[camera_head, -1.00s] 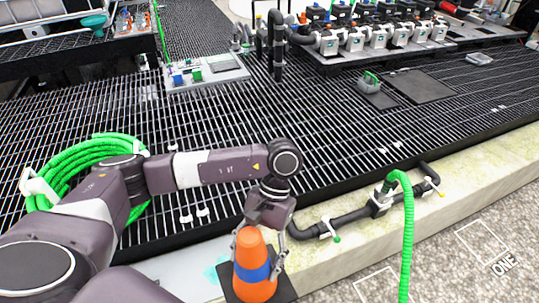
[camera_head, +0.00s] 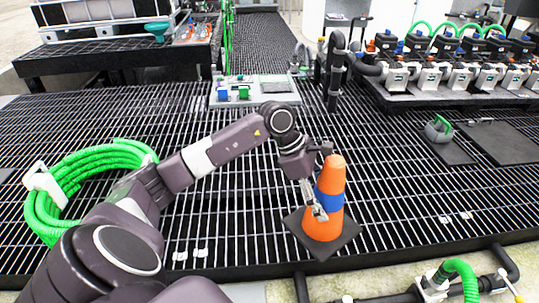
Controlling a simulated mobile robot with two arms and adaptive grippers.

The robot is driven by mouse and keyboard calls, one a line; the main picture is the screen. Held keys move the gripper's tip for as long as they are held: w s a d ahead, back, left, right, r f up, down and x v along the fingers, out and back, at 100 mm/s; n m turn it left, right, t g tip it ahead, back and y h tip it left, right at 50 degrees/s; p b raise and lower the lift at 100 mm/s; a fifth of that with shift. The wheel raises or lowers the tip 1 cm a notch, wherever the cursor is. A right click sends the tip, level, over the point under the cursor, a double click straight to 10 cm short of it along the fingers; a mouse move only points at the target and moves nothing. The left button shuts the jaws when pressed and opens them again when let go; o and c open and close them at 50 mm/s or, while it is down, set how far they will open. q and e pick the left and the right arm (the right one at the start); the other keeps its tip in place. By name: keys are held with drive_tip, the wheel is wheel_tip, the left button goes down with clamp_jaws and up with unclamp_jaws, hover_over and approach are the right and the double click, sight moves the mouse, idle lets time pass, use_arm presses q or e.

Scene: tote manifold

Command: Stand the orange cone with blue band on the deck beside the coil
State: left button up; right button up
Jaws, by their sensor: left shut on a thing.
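The orange cone with a blue band (camera_head: 332,176) is right of centre in the head view, upright with a slight tilt, on a dark square base. My left gripper (camera_head: 318,207) is shut on the cone's side near the blue band. The cone's base overlaps the black grated deck (camera_head: 240,215) near its front edge; I cannot tell whether it touches the grating. The green hose coil (camera_head: 45,212) lies on the deck at the left, with white ties, and my left arm hides part of it. The cone and coil are well apart. My right gripper is not in view.
A grey panel with blue and green blocks (camera_head: 270,90) lies at the back middle. Black pipes (camera_head: 337,72) stand behind the cone, and a row of valves (camera_head: 455,75) is at the back right. A grey weight-like object (camera_head: 438,130) sits at the right. Grating between coil and cone is mostly clear.

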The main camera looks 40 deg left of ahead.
sight(304, 206)
use_arm(q)
drive_tip(key=w+a+r+n+t+y+b, duration=0.4)
drive_tip(key=w+a+n, duration=0.3)
drive_tip(key=a+n, duration=0.4)
drive_tip(key=shift+n+g+y, duration=0.5)
drive_tip(key=shift+s+d+f+b, duration=0.15)
drive_tip(key=shift+f+b, duration=0.25)
drive_tip(key=shift+f, duration=3)
drive_tip(key=shift+w+d+f+b, duration=0.1)
drive_tip(key=shift+d+f+b, duration=0.25)
drive_tip(key=shift+f, duration=3.05)
drive_tip(key=shift+s+d+f+b, duration=0.1)
drive_tip(key=shift+f+b, duration=0.4)
drive_tip(key=shift+f, duration=2.9)
drive_tip(key=o, duration=2.1)
drive_tip(key=shift+s, duration=0.1)
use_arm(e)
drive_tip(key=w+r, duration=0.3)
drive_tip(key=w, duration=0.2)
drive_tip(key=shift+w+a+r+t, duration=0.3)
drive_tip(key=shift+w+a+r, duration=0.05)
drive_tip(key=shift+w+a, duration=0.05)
